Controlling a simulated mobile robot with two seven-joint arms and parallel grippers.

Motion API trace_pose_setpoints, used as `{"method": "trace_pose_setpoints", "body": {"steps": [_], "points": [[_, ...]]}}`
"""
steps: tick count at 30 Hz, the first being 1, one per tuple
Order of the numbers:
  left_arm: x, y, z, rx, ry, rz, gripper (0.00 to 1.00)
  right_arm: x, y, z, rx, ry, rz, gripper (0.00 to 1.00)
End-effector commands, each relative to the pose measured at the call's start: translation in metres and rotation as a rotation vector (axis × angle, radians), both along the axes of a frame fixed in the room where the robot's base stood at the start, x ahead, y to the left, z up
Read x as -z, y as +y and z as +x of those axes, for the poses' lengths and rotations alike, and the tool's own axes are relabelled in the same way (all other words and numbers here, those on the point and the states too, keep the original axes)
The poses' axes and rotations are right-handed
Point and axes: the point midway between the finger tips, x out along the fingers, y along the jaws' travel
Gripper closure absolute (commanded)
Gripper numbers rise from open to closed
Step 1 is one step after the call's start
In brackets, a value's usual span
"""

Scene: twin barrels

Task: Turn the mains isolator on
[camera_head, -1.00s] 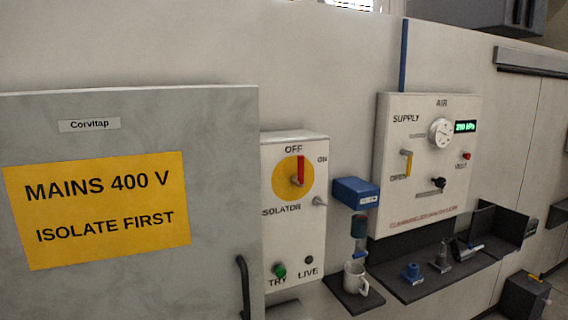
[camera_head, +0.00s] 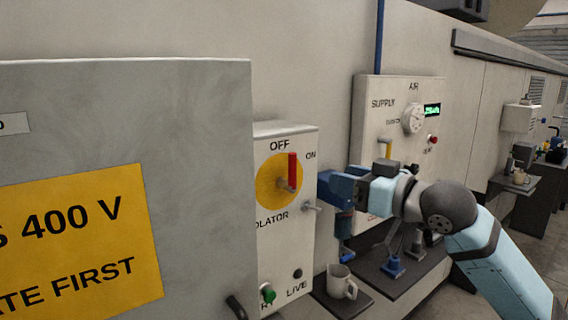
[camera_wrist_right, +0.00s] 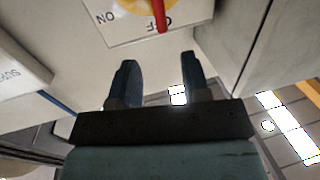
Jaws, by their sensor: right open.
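The mains isolator is a white box (camera_head: 300,235) with a yellow disc (camera_head: 268,187) and a red handle (camera_head: 292,170). The handle stands upright, toward the OFF mark, with ON to its right. My right gripper (camera_head: 328,188) is beside the box's right edge, apart from the handle. In the wrist view my right gripper (camera_wrist_right: 157,62) is open and empty. There the red handle (camera_wrist_right: 159,14) shows upside down at the top edge, beyond the fingertips and near the OFF lettering. My left gripper is not in view.
A grey cabinet (camera_head: 200,110) with a yellow warning sign (camera_head: 85,240) stands left of the isolator. A mug (camera_head: 341,282) sits on a low shelf below right. The air supply panel (camera_head: 368,95) is behind my right arm. The wall above the isolator is clear.

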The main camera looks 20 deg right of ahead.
Motion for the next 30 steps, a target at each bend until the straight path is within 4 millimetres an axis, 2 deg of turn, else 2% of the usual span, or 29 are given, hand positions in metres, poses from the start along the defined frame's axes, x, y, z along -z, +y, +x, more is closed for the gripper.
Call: {"method": "trace_pose_setpoints", "body": {"steps": [12,18,24,30], "points": [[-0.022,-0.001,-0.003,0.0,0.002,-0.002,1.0,-0.003,0.044,0.071,-0.002,0.002,0.003,0.57],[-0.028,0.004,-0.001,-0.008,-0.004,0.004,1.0,-0.002,0.06,0.098,-0.002,0.001,0.002,0.57],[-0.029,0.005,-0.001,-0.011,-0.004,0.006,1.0,0.0,0.067,0.11,-0.001,0.0,0.0,0.57],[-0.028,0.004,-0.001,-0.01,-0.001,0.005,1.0,0.001,0.068,0.112,-0.001,-0.001,-0.001,0.57]]}}
